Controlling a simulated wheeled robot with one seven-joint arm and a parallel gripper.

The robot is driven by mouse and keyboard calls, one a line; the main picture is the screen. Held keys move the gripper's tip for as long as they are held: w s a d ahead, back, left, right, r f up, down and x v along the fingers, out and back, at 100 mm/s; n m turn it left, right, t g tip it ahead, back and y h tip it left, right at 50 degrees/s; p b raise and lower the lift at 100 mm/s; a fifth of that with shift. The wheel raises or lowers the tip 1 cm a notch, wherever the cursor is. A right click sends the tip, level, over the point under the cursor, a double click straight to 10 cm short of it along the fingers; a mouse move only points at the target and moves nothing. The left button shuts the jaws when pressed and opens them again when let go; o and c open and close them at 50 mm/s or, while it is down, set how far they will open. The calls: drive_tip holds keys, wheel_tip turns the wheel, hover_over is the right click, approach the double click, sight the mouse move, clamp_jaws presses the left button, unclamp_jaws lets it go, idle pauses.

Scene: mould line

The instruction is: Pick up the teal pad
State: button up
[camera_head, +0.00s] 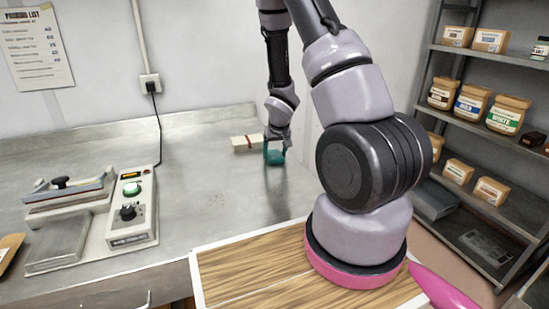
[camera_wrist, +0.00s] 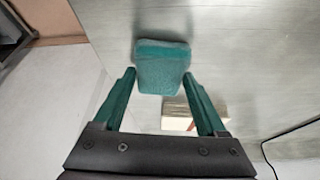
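The teal pad (camera_wrist: 162,68) is a small block with rounded edges. It shows in the wrist view just ahead of and between my fingertips, over the grey metal worktop. My gripper (camera_wrist: 158,75) has teal fingers that stand apart, one to each side of the pad, with a narrow gap visible at the left. I cannot tell whether the right fingertip touches it. In the head view my gripper (camera_head: 275,153) points down at the worktop, with the teal pad (camera_head: 275,158) small between the fingers and partly hidden.
A pale block with a red band (camera_head: 246,143) lies close to the left of my gripper on the worktop (camera_head: 200,190). A sealing machine with a control box (camera_head: 131,210) stands at the left. A shelf (camera_head: 465,110) with jars and boxes stands at the right.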

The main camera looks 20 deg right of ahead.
sight(275, 155)
drive_tip(key=c, duration=0.4)
wheel_tip(275, 155, up, 10)
idle(0.5)
